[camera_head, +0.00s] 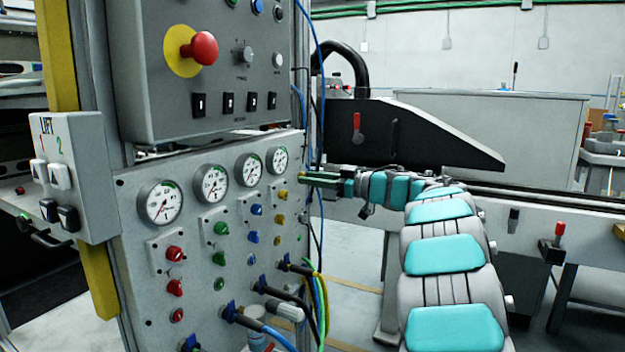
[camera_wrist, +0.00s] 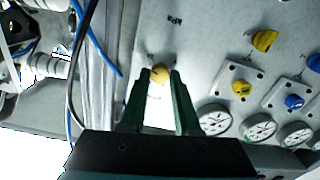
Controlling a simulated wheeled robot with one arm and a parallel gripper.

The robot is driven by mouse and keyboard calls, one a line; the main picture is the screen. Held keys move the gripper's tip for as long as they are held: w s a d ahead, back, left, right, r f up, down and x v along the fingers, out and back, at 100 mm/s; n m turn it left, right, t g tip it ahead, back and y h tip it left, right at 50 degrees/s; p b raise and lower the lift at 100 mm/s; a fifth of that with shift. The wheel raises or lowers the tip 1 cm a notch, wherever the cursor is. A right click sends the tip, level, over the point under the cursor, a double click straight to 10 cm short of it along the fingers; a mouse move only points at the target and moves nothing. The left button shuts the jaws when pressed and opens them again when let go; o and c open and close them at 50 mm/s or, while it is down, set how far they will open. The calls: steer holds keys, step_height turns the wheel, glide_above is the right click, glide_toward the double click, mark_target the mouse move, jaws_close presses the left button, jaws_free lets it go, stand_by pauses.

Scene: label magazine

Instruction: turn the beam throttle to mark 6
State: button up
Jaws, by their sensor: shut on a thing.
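A small round yellow-orange knob (camera_wrist: 161,73) stands on the grey panel (camera_wrist: 205,60) in the wrist view, held between my two dark green fingertips. My gripper (camera_wrist: 160,78) is shut on this knob. In the head view my gripper (camera_head: 308,177) reaches in from the right to the right edge of the gauge panel (camera_head: 140,285). The knob's marks and any pointer are too small or hidden to read. I cannot read a label that names it as the beam throttle.
Round gauges (camera_head: 160,202) and red, green, blue and yellow knobs cover the panel left of my gripper. Blue cables (camera_head: 318,80) hang near the panel's right edge. Hoses (camera_head: 320,290) plug in below. A control box with a red emergency button (camera_head: 203,48) is above.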

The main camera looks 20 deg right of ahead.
jaws_close()
steer(key=shift+n, duration=0.3)
steer(key=shift+f+n+b, duration=0.1)
steer(key=shift+n+b, duration=4.2)
steer(key=shift+n, duration=4)
steer(key=o, duration=0.7)
jaws_free()
